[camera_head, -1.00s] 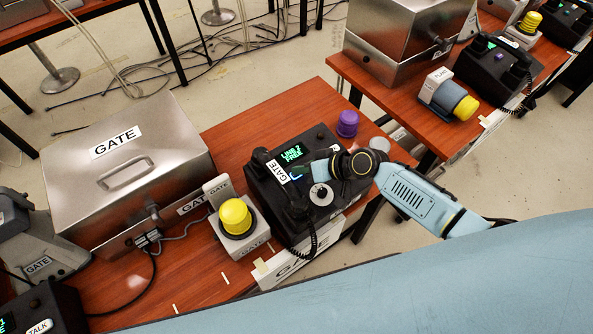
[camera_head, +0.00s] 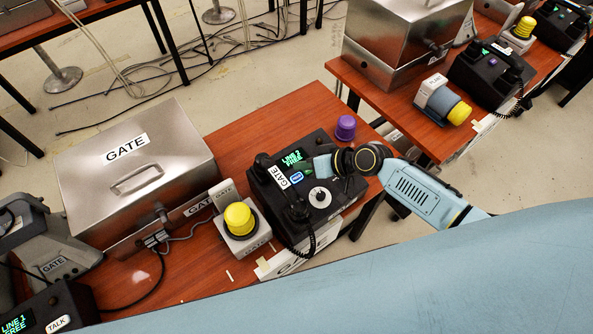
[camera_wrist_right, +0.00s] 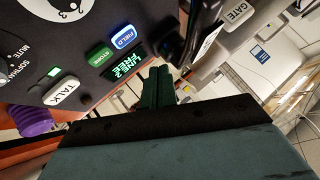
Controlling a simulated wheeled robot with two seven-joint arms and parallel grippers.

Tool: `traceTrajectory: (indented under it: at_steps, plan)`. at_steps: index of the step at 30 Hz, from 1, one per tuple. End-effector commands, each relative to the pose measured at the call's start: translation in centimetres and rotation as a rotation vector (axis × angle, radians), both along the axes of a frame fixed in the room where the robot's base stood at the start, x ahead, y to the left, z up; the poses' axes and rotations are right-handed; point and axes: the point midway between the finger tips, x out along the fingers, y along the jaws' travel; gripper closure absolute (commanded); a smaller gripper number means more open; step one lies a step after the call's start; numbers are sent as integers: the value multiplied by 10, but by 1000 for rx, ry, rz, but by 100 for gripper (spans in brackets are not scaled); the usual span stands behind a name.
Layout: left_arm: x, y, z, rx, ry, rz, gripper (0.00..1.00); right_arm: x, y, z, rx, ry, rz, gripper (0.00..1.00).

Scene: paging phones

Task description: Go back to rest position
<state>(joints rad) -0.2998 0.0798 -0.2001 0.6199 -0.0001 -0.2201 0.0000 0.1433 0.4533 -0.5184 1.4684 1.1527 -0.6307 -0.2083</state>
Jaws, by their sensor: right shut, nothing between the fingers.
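My right gripper (camera_head: 309,166) hangs over the black GATE phone (camera_head: 330,207), close to its lit display (camera_head: 291,158). Its dark fingers are hard to make out against the phone in the head view. In the right wrist view its fingers (camera_wrist_right: 158,88) are together with nothing between them. The phone's keys lie beside them in that view: a blue FIELD key (camera_wrist_right: 124,37), a green key (camera_wrist_right: 101,55) and a white TALK key (camera_wrist_right: 62,93). Whether the fingers touch the phone is not clear. The handset (camera_head: 281,187) lies on the phone. My left gripper is out of view.
A purple beacon (camera_head: 345,127) stands behind the phone, close to my right wrist. A yellow beacon (camera_head: 239,218) and a metal GATE box (camera_head: 185,150) stand to the left. Another table (camera_head: 395,115) with a PLANT beacon (camera_head: 443,104) is at the right. Open floor lies between the tables.

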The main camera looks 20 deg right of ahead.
Motion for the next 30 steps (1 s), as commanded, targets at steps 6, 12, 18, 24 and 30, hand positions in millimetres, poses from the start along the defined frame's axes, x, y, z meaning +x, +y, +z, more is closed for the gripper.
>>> traceTrajectory:
  at_steps: [6, 12, 18, 24, 30]
  plan:
    - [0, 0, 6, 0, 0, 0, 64, -1, -1, 6, -1, 0, -1, 100]
    - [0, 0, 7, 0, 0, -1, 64, -2, -5, 4, -13, -2, 1, 100]
    - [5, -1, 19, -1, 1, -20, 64, -24, -67, -22, -180, -33, 23, 100]
    - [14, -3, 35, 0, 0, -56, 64, -75, -159, -56, -422, -49, 101, 100]
    - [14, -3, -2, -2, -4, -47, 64, -134, -169, -176, -521, 118, -11, 100]
